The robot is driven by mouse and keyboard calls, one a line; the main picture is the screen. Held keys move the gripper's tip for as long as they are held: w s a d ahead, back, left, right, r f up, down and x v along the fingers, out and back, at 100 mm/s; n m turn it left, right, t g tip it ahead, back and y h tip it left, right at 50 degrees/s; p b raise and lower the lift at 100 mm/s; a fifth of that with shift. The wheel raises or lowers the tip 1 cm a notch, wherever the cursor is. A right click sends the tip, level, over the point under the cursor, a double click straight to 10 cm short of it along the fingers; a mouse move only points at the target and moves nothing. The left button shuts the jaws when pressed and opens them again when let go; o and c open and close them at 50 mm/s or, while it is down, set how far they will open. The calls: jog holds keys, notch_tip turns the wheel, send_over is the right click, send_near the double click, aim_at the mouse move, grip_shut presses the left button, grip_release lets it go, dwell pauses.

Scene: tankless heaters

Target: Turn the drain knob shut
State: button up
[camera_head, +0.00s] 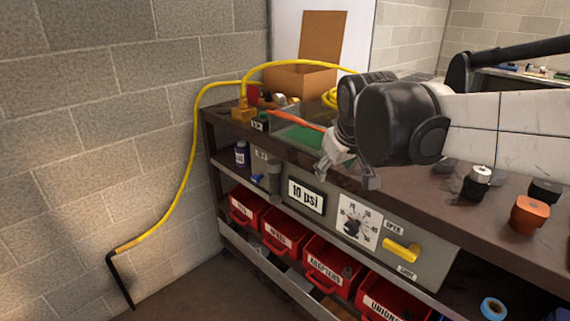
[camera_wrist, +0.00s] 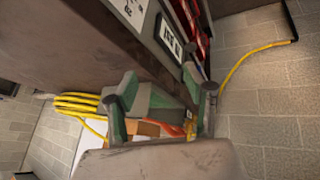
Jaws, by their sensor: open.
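The grey control panel (camera_head: 324,228) is on the front of the bench. It carries a 10 psi display (camera_head: 307,196), a black dial knob (camera_head: 351,227) on a white scale, and a yellow handle (camera_head: 401,250) between the labels OPEN and SHUT. A small blue knob (camera_head: 257,178) is at the panel's left, beside a grey cylinder. I cannot read which control is marked drain. My gripper (camera_head: 351,171) is open and empty above the panel, apart from the controls. In the wrist view its fingers (camera_wrist: 163,98) are spread; the display (camera_wrist: 169,38) shows past them.
Red bins (camera_head: 325,270) sit on the shelf below. The bench top (camera_head: 430,190) holds an orange-topped part (camera_head: 529,213) and other small parts at right. A yellow hose (camera_head: 184,190) hangs at left along the block wall. The floor in front is clear.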

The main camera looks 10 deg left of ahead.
jog(key=w+a+n, duration=0.1)
jog(key=w+a, duration=0.1)
jog(key=a, duration=0.2)
jog(key=n+t+h+b, duration=0.2)
jog(key=n+t+h, duration=0.45)
jog(key=n, duration=1.05)
send_near(254, 180)
jog(key=w+d+g+h, duration=0.1)
jog(key=w+d, duration=0.1)
jog(key=w, duration=0.1)
jog(key=s+a+f+n+t+h+b, duration=0.2)
jog(key=s+a+f+n+t+h, duration=0.15)
jog(key=s+a, duration=0.2)
jog(key=shift+h, duration=0.3)
jog(key=b+x, duration=0.1)
jog(key=x, duration=0.3)
jog(key=b+x, duration=0.1)
jog(key=x, duration=0.4)
jog(key=b+x, duration=0.1)
jog(key=x, duration=0.4)
jog(key=shift+w+a+f+b, duration=0.1)
jog(key=shift+a+f+b, duration=0.15)
jog(key=shift+f+b, duration=0.1)
grip_shut()
